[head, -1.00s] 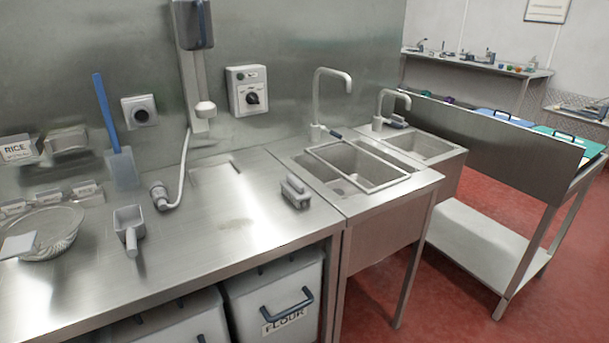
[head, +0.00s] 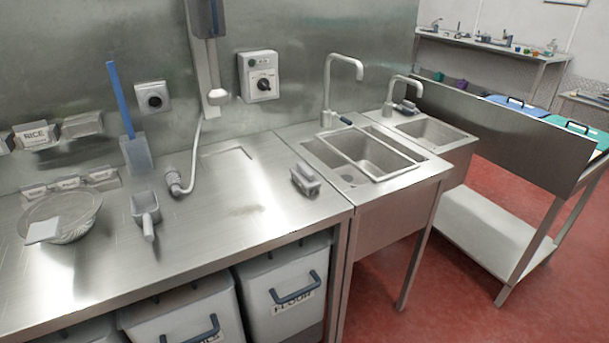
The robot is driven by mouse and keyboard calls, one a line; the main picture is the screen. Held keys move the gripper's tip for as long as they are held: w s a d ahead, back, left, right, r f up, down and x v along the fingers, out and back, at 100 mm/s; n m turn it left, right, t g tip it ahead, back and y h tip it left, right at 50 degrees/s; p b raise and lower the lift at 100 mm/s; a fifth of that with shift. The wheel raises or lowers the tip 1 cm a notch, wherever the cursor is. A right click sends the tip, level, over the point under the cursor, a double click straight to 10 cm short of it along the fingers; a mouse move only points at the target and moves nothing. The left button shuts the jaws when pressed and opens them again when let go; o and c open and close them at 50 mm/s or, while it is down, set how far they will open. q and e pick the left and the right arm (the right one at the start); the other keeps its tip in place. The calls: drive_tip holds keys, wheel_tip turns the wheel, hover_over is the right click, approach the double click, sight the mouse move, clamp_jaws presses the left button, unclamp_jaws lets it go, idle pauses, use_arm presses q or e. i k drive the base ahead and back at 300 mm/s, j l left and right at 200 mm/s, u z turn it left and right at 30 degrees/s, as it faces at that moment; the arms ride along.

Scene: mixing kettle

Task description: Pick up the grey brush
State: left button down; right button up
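A small grey brush (head: 306,180) lies on the steel counter (head: 235,226), near the counter's right end and just left of the sink. It has a raised grip on top and appears to rest flat. Nothing touches it. Neither of my grippers shows in the head view.
A grey scoop (head: 146,213), a glass bowl (head: 61,218) and a hose nozzle (head: 174,184) are on the counter to the left. A sink (head: 352,164) with a tall tap (head: 328,92) is to the right. Labelled bins (head: 282,300) stand below. The counter around the brush is clear.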

sight(304, 178)
drive_tip(key=u, duration=0.2)
drive_tip(key=i+l+u, duration=0.3)
drive_tip(key=l+u, duration=0.3)
drive_tip(key=i+l+u, duration=0.15)
drive_tip(key=l+u, duration=0.15)
